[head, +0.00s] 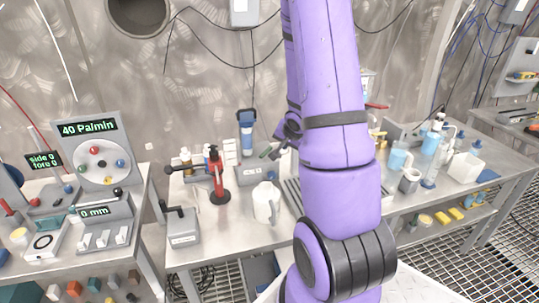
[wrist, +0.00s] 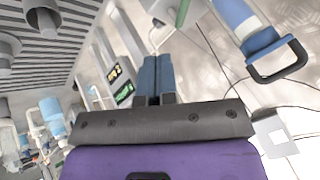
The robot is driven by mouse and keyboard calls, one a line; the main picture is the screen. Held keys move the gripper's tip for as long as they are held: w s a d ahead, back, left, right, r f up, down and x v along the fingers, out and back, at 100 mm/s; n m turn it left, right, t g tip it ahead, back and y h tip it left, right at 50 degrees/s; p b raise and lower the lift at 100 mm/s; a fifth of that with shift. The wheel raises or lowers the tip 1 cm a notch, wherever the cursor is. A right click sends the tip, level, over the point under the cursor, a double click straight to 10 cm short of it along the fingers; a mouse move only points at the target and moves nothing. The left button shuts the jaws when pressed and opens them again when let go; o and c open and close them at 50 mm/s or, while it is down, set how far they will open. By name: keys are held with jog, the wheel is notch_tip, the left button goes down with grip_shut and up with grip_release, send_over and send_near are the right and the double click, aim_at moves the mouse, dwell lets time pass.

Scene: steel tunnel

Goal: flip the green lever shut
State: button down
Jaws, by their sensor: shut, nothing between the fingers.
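The green lever (wrist: 182,13) shows in part at the top edge of the wrist view, just beyond and to the right of my fingertips. In the head view a small dark green piece (head: 265,152) shows left of my arm, close to my gripper (head: 277,152); it looks like the same lever. Its base is mostly hidden. In the wrist view my gripper (wrist: 157,62) has its two blue-grey fingers together with nothing between them. A gap appears between fingertips and lever; I cannot tell how deep it is.
A blue-topped device with a dark loop handle (wrist: 280,60) stands close to my gripper, also in the head view (head: 246,122). Bottles (head: 398,157) stand to the right.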

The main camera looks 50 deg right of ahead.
jog(key=x, duration=0.8)
jog(key=w+x, duration=0.1)
jog(key=x, duration=0.3)
jog(key=shift+w+a+r, duration=0.1)
jog(key=shift+w+a, duration=0.15)
jog(key=shift+a, duration=0.1)
jog(key=shift+w+a, duration=0.1)
jog(key=shift+w, duration=0.4)
